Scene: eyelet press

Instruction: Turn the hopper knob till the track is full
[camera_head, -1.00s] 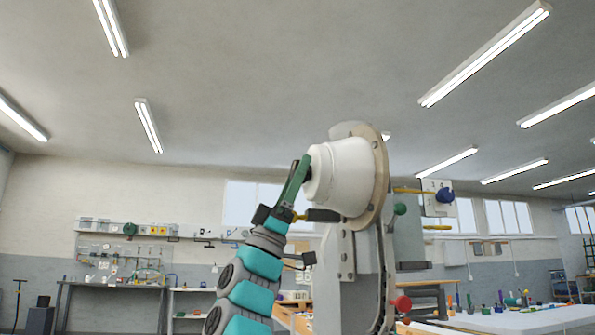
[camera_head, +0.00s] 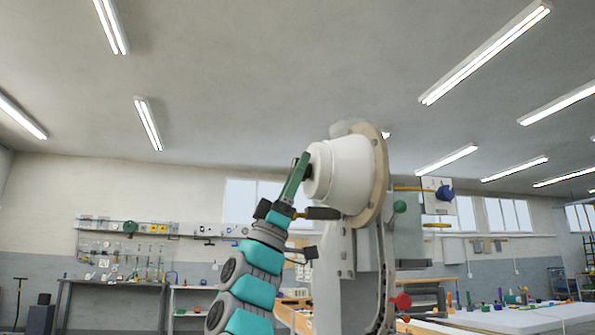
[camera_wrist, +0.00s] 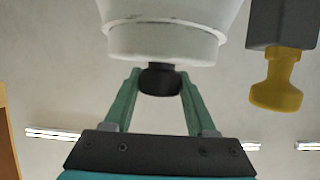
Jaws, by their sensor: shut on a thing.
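The hopper is a white tapered drum (camera_head: 345,175) mounted on a round tan plate (camera_head: 380,175) at the top of the grey press. Its knob is a small black piece (camera_wrist: 160,80) on the drum's flat end, seen in the wrist view. My gripper (camera_wrist: 159,82) has green fingers, one on each side of the black knob, and is shut on it. In the head view my gripper (camera_head: 305,170) meets the drum's left end and hides most of the knob. The track (camera_head: 383,270) curves down the press below the plate; how full it is cannot be told.
A yellow knob on a dark block (camera_wrist: 277,85) is close to the right of my gripper. A green ball (camera_head: 400,207), a blue knob (camera_head: 445,193) and a red knob (camera_head: 402,301) stick out on the press's right. A white table (camera_head: 510,318) stands at lower right.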

